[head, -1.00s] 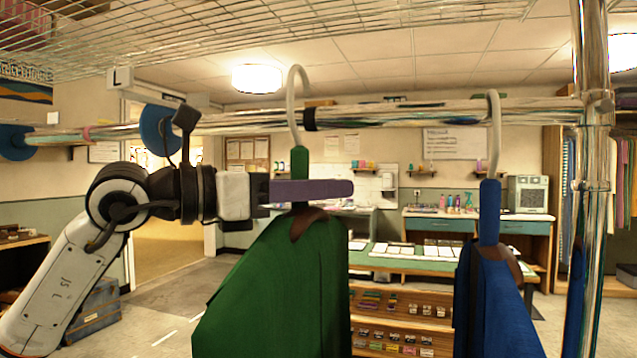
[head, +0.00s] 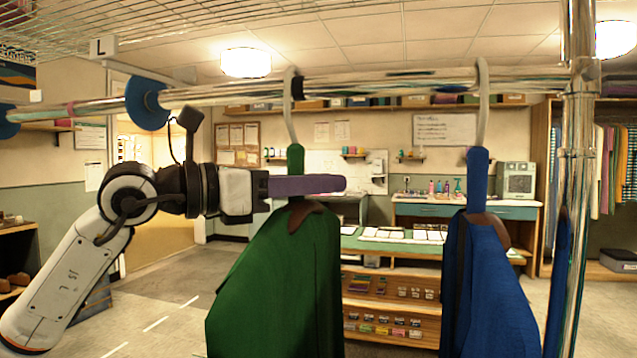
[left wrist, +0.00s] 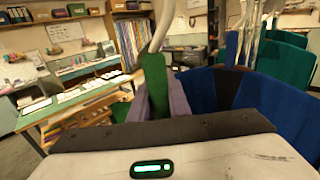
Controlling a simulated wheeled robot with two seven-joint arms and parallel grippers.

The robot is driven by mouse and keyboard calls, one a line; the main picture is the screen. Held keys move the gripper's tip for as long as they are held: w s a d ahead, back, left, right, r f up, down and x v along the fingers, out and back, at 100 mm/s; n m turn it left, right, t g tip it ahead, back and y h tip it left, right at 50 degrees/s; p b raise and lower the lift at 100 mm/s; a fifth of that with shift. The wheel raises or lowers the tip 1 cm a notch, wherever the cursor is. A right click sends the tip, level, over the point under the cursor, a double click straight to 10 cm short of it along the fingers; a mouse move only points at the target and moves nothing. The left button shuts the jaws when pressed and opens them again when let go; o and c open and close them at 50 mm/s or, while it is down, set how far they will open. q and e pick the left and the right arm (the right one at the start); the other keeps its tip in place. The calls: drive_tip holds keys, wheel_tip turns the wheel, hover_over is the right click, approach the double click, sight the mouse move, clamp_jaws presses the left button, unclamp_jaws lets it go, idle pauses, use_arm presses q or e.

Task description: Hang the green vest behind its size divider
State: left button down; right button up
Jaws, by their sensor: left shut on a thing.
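The green vest (head: 280,275) hangs upright from a pale hook (head: 291,110) at the rail (head: 390,85). The hook's top shows just above the rail; I cannot tell whether it rests on it. My left gripper (head: 305,186) is shut on the green hanger neck, below the hook. The neck also shows between purple fingers in the left wrist view (left wrist: 156,85). A blue disc divider (head: 147,103) is on the rail left of the vest, with a white "L" sign (head: 103,47) above. Another blue disc (head: 6,122) is at the left edge. My right gripper is not in view.
A blue vest (head: 485,285) hangs on the rail to the right, with a gap between it and the green vest. A shiny upright post (head: 578,190) stands right of it. A wire shelf (head: 200,20) is above the rail. Teal-green garments (left wrist: 285,60) show in the left wrist view.

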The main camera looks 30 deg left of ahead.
use_arm(q)
drive_tip(key=shift+r, duration=0.1)
drive_tip(key=c, duration=1.6)
unclamp_jaws()
drive_tip(key=o, duration=0.6)
